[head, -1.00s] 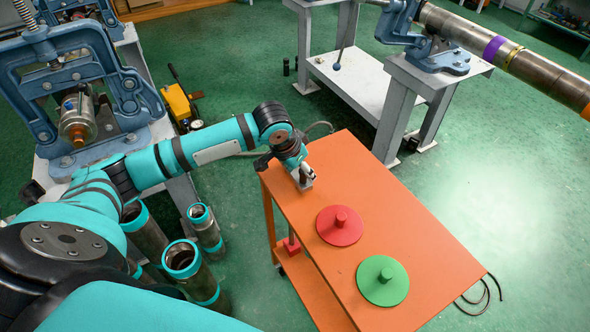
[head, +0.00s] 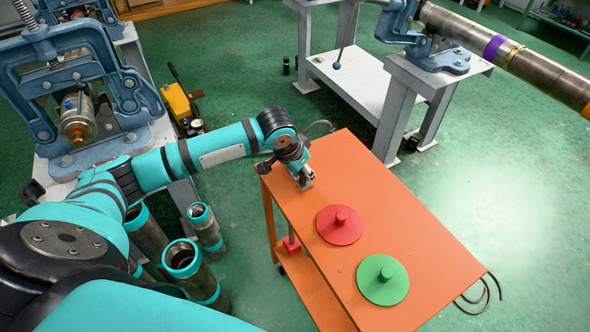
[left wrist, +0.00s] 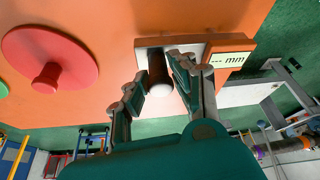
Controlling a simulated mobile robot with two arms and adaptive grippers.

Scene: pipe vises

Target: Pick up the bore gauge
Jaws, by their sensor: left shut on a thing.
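The bore gauge (left wrist: 229,59) is at the far left end of the orange cart top, with a pale display reading "--- mm" in the left wrist view. Its dark cylindrical grip (left wrist: 159,70) stands between the fingers of my left gripper (left wrist: 162,84), which is shut on it. In the head view, my left gripper (head: 301,172) reaches down over that end of the cart and hides most of the gauge. I cannot tell whether the gauge touches the cart top. My right gripper is not in view.
The orange cart (head: 372,192) also carries a red disc (head: 340,226) and a green disc (head: 382,281), each with a knob. Several teal-banded pipes (head: 183,259) stand left of the cart. A blue vise (head: 92,85) is at left, and a long pipe (head: 487,42) sits in another at right.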

